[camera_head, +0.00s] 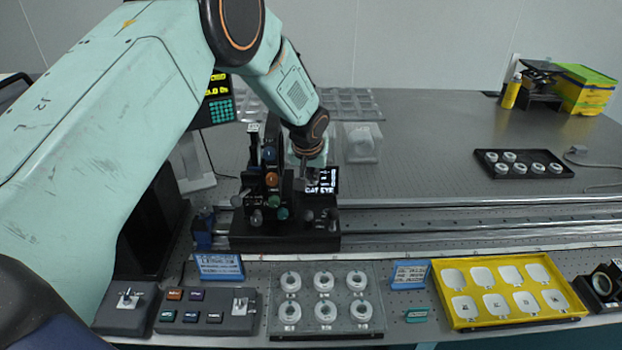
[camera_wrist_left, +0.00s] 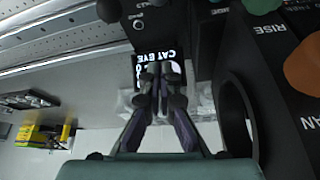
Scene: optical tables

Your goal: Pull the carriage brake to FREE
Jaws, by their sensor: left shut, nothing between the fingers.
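The black carriage (camera_head: 285,238) sits on the long rail left of centre. It carries an upright black block with orange, blue and green knobs and several grey knobs at its front. My left gripper (camera_head: 308,180) reaches down from above at the block's right side, beside a small black display reading CAT EYE (camera_head: 322,180). In the wrist view my left gripper (camera_wrist_left: 160,75) has its fingertips together and empty in front of the CAT EYE display (camera_wrist_left: 160,55). I cannot tell which part is the brake, and no FREE mark is legible. My right gripper is not in view.
The rail (camera_head: 450,222) runs clear to the right. In front stand a plate of white rings (camera_head: 325,297), a yellow tray (camera_head: 510,292), blue label stands (camera_head: 220,265) and a grey switch box (camera_head: 207,310). A black tray (camera_head: 523,165) lies at the back right.

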